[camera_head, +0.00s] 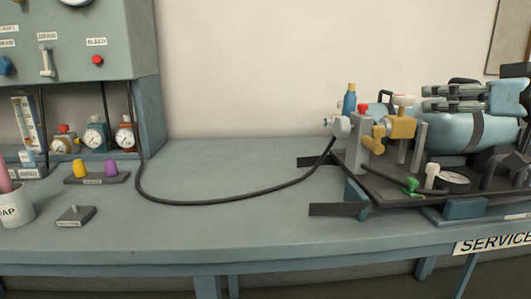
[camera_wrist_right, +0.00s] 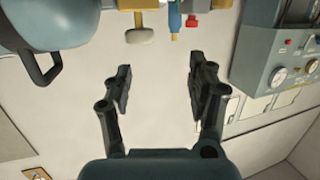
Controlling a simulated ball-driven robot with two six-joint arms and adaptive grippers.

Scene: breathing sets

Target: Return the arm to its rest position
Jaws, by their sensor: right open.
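My right gripper (camera_head: 430,98) is at the right of the head view, in front of or above the light blue cylinder (camera_head: 462,136); I cannot tell the gap. Its fingers point left. In the right wrist view, the gripper (camera_wrist_right: 158,82) has its two dark fingers spread apart with nothing between them. Pale wall shows behind them. My left gripper does not show in the head view.
The breathing set rests on a dark backplate (camera_head: 385,186) at the bench's right, with a yellow fitting (camera_head: 401,127). A black hose (camera_head: 225,202) curves across the bench (camera_head: 240,235). A grey-green panel (camera_head: 120,45) and gauges stand left. The middle back of the bench is clear.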

